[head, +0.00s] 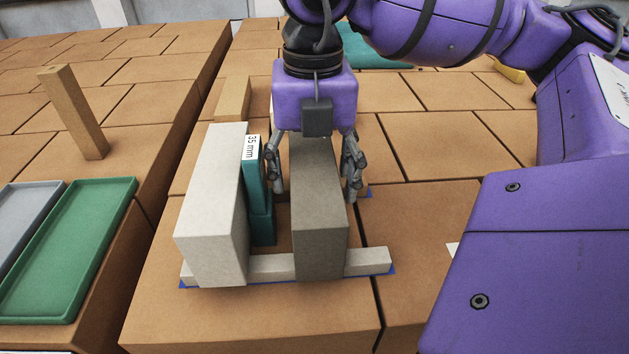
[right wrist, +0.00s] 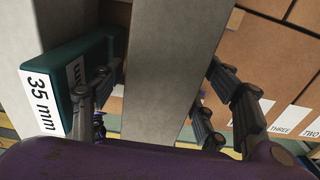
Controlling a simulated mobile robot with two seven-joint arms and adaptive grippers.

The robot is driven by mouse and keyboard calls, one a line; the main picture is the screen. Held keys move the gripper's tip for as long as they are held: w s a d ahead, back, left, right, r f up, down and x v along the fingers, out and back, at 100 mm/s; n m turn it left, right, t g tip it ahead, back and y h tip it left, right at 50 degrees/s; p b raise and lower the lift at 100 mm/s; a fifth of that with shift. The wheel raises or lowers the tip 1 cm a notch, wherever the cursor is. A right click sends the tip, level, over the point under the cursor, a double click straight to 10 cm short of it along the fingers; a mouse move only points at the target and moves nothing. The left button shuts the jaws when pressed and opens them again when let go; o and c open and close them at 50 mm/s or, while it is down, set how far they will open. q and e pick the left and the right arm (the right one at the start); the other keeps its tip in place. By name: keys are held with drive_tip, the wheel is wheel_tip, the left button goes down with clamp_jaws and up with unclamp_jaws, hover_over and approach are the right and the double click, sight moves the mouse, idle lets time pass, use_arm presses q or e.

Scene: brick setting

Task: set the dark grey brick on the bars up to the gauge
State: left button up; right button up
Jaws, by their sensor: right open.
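The dark grey brick (head: 320,225) lies lengthwise across the pale bar (head: 368,262) at the near end. The teal gauge (head: 262,222), labelled 35 mm, stands against or very close to the light grey brick (head: 212,205) on its left. A narrow gap shows between gauge and dark grey brick. My right gripper (head: 315,185) is open over the far part of the dark grey brick, one finger on each side. In the right wrist view the brick (right wrist: 170,70) passes between the fingers, and the left finger is beside the gauge (right wrist: 85,75). The far bar is mostly hidden.
A green tray (head: 68,250) and a grey tray (head: 22,215) lie at the left. A tan wooden block (head: 75,112) stands upright behind them. Another tan block (head: 233,98) lies behind the light grey brick. Blue marking edges show under the near bar.

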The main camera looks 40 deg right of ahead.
wheel_tip(320, 180, up, 11)
drive_tip(key=shift+f+p, duration=0.1)
drive_tip(key=shift+p, duration=0.2)
idle(0.5)
